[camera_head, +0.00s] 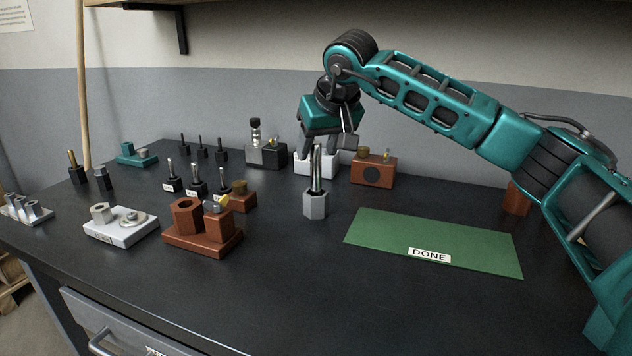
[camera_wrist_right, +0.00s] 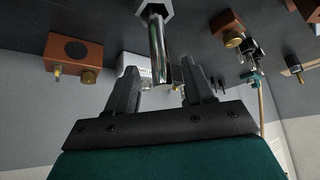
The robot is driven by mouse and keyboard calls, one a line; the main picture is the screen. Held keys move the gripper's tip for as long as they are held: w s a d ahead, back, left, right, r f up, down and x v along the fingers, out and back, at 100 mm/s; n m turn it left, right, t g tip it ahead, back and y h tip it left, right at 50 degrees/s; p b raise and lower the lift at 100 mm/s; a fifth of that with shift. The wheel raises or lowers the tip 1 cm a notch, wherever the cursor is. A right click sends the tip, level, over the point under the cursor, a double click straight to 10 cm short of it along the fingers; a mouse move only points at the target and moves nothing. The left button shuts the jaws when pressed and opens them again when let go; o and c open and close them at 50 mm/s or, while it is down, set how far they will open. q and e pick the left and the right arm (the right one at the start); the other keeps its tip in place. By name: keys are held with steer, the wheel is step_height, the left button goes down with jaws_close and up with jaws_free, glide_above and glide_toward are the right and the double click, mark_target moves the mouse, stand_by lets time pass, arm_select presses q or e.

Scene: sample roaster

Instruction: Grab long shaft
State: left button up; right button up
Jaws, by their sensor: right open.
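A long silver shaft (camera_head: 317,168) stands upright in a grey hexagonal holder (camera_head: 315,205) near the middle of the table. In the right wrist view the shaft (camera_wrist_right: 159,45) runs from the holder (camera_wrist_right: 152,8) toward my gripper, and its free end appears between the two fingers. My right gripper (camera_head: 326,142) is open around or just behind the shaft's upper end. In the right wrist view its dark fingers (camera_wrist_right: 162,72) lie on either side with gaps; no contact is visible. My left gripper is not in view.
A green mat marked DONE (camera_head: 390,230) lies to the right of the holder. Brown blocks (camera_head: 187,243), a white block (camera_head: 120,232) and several small black-based pins (camera_head: 172,184) stand to the left. A brown box (camera_head: 372,172) stands behind. The front of the table is clear.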

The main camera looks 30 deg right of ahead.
mark_target(314, 156)
steer(key=x, duration=0.4)
steer(key=shift+s+a, duration=0.1)
steer(key=shift+r, duration=0.1)
jaws_close()
steer(key=shift+r, duration=0.1)
